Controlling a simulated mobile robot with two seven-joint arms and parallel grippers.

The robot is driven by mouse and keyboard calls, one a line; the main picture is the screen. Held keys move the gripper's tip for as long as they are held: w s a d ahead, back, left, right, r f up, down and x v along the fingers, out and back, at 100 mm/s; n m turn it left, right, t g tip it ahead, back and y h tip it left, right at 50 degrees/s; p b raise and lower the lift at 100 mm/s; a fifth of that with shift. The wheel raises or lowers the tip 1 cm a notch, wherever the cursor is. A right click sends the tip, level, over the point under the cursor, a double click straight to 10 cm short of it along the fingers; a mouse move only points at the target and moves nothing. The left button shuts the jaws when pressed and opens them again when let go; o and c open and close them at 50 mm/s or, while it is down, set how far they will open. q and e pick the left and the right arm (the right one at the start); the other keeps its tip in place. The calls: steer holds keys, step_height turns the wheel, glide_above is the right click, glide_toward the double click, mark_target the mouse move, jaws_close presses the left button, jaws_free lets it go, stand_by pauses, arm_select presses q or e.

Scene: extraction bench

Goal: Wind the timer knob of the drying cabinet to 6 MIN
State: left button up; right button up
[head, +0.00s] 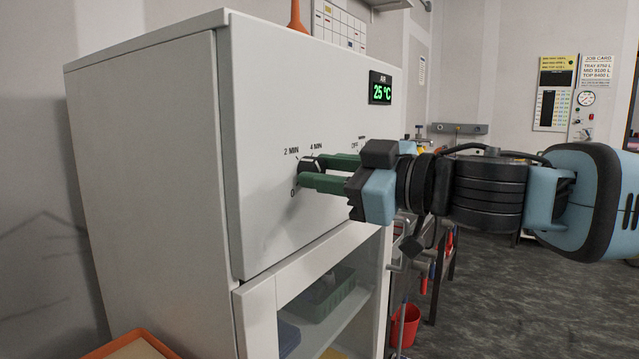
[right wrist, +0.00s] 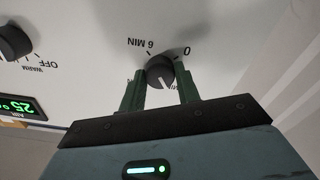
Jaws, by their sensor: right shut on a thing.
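My right gripper (head: 310,172) is shut on the knob, one green finger on each side, as the right wrist view also shows (right wrist: 160,75). The wrist view is upside down: 6 MIN (right wrist: 162,42) and 0 (right wrist: 187,50) lie above the knob. The pointer slants to the lower right there, away from 6 MIN. My left gripper is out of view.
A second dark knob (right wrist: 14,42) with OFF and WARM labels sits beside the timer. A green display (head: 380,88) reads 25 °C. An orange-rimmed tray (head: 135,340) lies at lower left. A red bucket (head: 405,325) stands on the floor behind my arm. Open floor lies at right.

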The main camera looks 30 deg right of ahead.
arm_select(q)
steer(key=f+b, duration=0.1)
steer(key=b, duration=0.1)
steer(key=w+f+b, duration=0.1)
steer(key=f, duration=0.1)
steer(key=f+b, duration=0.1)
steer(key=b, duration=0.1)
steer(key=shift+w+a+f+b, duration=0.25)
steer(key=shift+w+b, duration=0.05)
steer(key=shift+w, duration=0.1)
arm_select(e)
steer(key=m, duration=1.2)
steer(key=o, duration=0.9)
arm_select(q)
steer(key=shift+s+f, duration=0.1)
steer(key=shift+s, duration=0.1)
arm_select(e)
steer(key=shift+o, duration=0.5)
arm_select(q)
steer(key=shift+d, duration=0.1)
